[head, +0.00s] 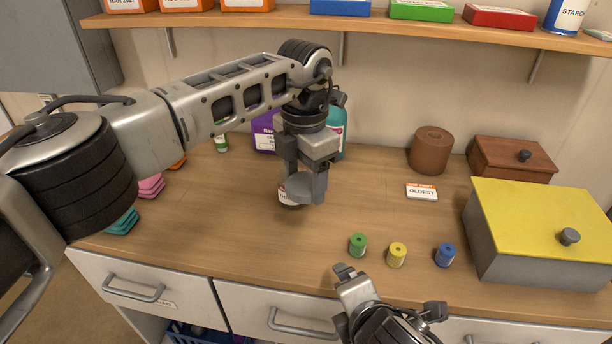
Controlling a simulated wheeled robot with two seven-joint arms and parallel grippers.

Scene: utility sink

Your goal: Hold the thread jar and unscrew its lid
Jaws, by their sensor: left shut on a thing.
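The thread jar (286,196) is small, with a white label, and is largely hidden behind my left gripper. Its round grey lid (301,190) shows between the fingers. My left gripper (305,184) points down from above and is shut at the height of the lid. Whether the jar's base touches the counter cannot be told. My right gripper (392,291) is at the bottom of the view, in front of the counter edge. Its fingers are spread apart with nothing between them.
Green (358,245), yellow (397,255) and blue (445,255) thread spools stand near the front edge. A yellow-lidded box (535,225) fills the right side. A label card (421,192), brown roll (431,150) and wooden box (510,158) stand behind.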

